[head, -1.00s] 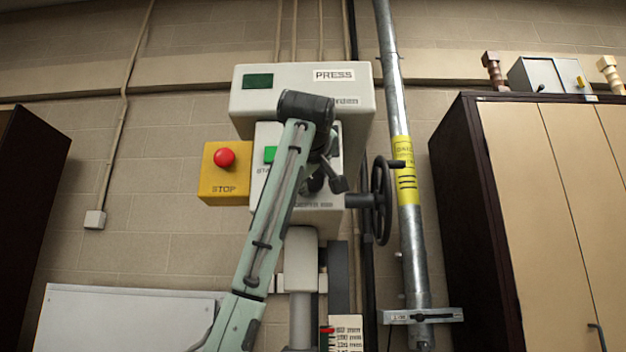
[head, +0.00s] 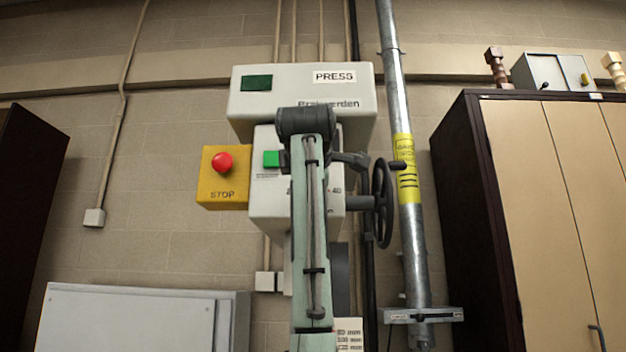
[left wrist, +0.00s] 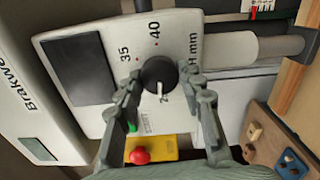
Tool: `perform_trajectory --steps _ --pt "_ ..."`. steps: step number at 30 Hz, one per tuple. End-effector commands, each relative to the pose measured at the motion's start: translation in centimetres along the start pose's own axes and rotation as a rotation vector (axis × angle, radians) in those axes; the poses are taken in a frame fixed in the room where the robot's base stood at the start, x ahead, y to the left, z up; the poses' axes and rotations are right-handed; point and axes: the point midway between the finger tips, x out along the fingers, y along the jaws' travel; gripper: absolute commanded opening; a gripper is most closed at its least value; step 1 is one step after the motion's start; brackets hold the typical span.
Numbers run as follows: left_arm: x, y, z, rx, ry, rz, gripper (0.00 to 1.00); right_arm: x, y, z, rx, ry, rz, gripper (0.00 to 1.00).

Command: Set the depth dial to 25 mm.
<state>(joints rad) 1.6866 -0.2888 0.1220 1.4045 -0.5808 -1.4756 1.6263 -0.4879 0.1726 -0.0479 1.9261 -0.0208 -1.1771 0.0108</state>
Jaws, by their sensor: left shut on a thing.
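The depth dial is a dark round knob (left wrist: 158,74) with a white pointer line, on the pale front panel of the press (head: 268,215). My left gripper (left wrist: 164,78) is shut on the dial, one finger on each side. In the left wrist view the pointer aims down the picture, at a number that starts with 2 and is partly hidden. The marks 35 and 40 show above the dial, and lettering ending in "H mm" to its right. In the head view my arm hides the dial. My right gripper is not in view.
A yellow box with a red STOP button (head: 222,163) sits left of the panel, with a green button (head: 271,159) beside it. A black handwheel (head: 383,203) and metal pipe (head: 405,185) stand to the right. A tall cabinet (head: 530,200) is farther right.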

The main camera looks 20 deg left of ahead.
Motion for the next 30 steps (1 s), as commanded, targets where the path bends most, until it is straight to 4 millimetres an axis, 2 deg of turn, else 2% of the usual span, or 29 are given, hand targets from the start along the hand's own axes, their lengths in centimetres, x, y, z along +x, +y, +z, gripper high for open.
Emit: perform_trajectory --steps 9,23,24,28,30 --pt "0.0 -0.2 -0.1 -0.100 0.003 -0.006 0.09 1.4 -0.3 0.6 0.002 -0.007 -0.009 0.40" --pt "0.0 -0.4 -0.1 -0.115 0.004 -0.008 0.09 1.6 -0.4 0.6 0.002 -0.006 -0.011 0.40" --pt "0.1 -0.4 -0.1 -0.115 0.004 -0.008 0.39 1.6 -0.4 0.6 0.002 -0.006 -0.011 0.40" --pt "0.1 -0.3 -0.1 -0.114 0.003 -0.006 0.55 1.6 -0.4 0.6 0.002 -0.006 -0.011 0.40" --pt "0.0 -0.3 -0.1 -0.113 0.002 -0.005 0.58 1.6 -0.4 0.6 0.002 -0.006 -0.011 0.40"
